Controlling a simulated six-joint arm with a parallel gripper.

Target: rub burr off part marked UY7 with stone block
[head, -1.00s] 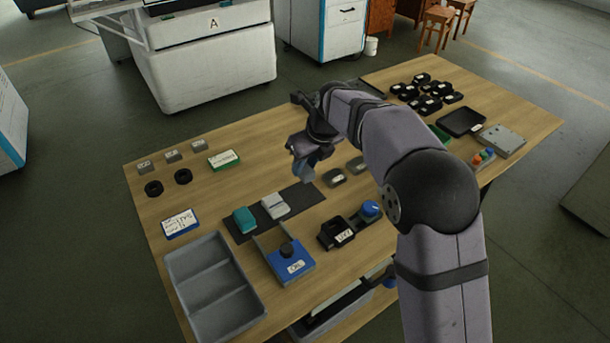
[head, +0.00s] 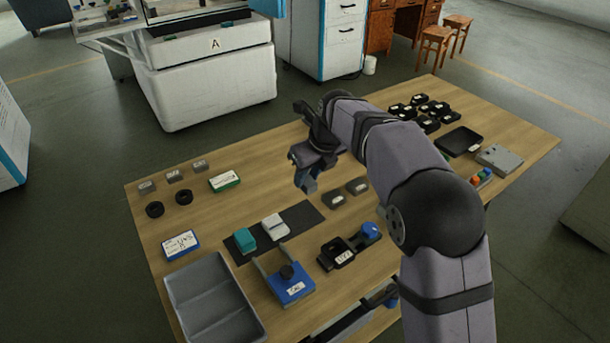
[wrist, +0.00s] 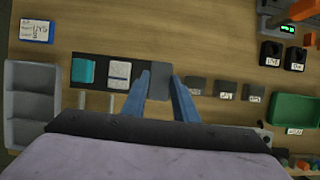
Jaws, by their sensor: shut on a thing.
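My gripper (wrist: 161,80) is shut on a dark grey block (wrist: 160,83), held between its two blue fingers. In the head view my gripper (head: 308,182) is in the air by the right end of the dark mat (head: 299,214). No mark on the held block can be read. On the mat are a teal block (head: 245,235) and a light grey block (head: 275,225). Small grey blocks with labels (wrist: 227,89) lie right of my fingers in the wrist view. A blue-edged card (wrist: 37,31) bears writing resembling "UY" and a digit. I cannot tell which part is UY7.
A grey divided tray (head: 212,298) is at the front left. A blue fixture with a black knob (head: 288,285) and a black holder (head: 335,256) stand in front of the mat. Several black parts (head: 425,112) and a black tray (head: 460,142) are at the far right. Bare wood lies behind the mat.

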